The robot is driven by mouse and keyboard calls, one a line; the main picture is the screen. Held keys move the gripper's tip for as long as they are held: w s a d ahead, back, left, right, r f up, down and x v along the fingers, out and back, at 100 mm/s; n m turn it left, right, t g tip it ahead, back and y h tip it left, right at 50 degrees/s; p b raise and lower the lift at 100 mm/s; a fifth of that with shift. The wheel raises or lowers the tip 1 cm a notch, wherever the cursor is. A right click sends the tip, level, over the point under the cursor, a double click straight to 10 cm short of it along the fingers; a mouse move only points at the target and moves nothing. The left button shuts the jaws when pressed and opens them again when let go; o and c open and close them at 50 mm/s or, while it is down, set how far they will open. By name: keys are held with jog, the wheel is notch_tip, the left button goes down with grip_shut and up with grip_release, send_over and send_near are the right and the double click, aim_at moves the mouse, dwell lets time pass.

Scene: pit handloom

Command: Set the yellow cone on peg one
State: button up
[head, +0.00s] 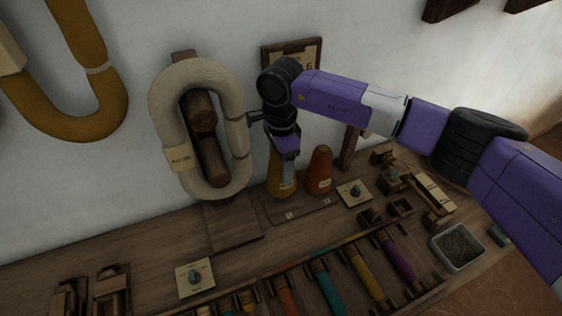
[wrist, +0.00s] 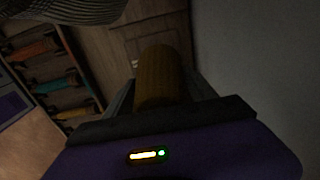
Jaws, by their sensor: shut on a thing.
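The yellow cone (head: 281,186) stands roughly upright at the left place of a small wooden peg board (head: 297,211) with two small number tags. My gripper (head: 285,160) points down and is shut on the cone's upper part. In the wrist view the cone (wrist: 158,72) lies between my two fingers (wrist: 158,95). The pegs are hidden. I cannot tell whether the cone's base touches the board. A red-orange cone (head: 319,170) stands upright on the board, just right of the yellow cone.
A large cream skein (head: 160,115) hangs on the wall close left of my gripper. A framed notice (head: 300,48) hangs behind my arm. In front lies a rack of several coloured bobbins (head: 328,287). A label plate with a knob (head: 355,193) sits right of the cones.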

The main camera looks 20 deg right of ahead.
aim_at(281, 177)
jog(key=shift+f+b, duration=1.45)
jog(key=shift+f, duration=1.35)
jog(key=o, duration=1.7)
jog(key=shift+o, duration=0.3)
jog(key=shift+o, duration=0.7)
jog(key=shift+r, duration=0.1)
notch_tip(281, 177, up, 8)
jog(key=p, duration=0.5)
